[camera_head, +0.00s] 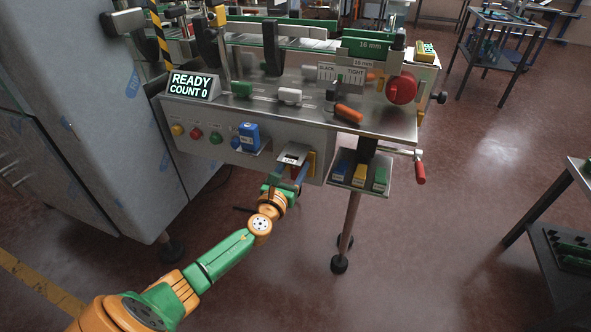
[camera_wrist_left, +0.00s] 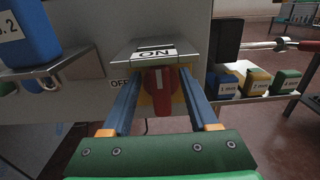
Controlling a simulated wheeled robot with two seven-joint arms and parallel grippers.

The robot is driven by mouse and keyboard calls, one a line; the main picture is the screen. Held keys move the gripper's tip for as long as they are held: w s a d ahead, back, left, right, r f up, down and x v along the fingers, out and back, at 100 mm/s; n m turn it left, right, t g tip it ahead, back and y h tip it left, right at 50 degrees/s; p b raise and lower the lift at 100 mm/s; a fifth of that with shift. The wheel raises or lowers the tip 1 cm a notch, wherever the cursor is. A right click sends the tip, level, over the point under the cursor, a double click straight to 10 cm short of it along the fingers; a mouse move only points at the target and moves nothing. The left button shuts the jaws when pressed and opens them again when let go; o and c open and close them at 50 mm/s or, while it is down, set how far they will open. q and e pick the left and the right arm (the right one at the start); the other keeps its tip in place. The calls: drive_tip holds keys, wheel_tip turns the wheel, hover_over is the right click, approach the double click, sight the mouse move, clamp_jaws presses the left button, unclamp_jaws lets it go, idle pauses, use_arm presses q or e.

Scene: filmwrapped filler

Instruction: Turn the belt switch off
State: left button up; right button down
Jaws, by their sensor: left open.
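The belt switch has a red handle (camera_wrist_left: 159,88) on a yellow plate, under a metal hood (camera_wrist_left: 155,52) marked ON. An OFF label (camera_wrist_left: 119,84) sits on the panel to its left. In the wrist view the red handle stands upright between the two blue fingers of my left gripper (camera_wrist_left: 157,96), which is open with a finger on each side. I cannot tell whether either finger touches it. In the head view my left gripper (camera_head: 289,178) reaches the front panel, and the hood (camera_head: 293,158) partly hides the switch. My right gripper is not in view.
A blue box (camera_head: 249,137) sits on a small shelf left of the switch. A tray of blue, yellow and green blocks (camera_head: 359,176) and a red-handled crank (camera_head: 420,172) are to the right. The display (camera_head: 192,85) reads READY COUNT 0. Buttons (camera_head: 196,133) line the panel.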

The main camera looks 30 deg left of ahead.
use_arm(q)
drive_tip(key=shift+w+a, duration=0.1)
drive_tip(key=shift+c, duration=0.2)
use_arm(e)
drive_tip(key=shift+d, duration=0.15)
use_arm(q)
clamp_jaws()
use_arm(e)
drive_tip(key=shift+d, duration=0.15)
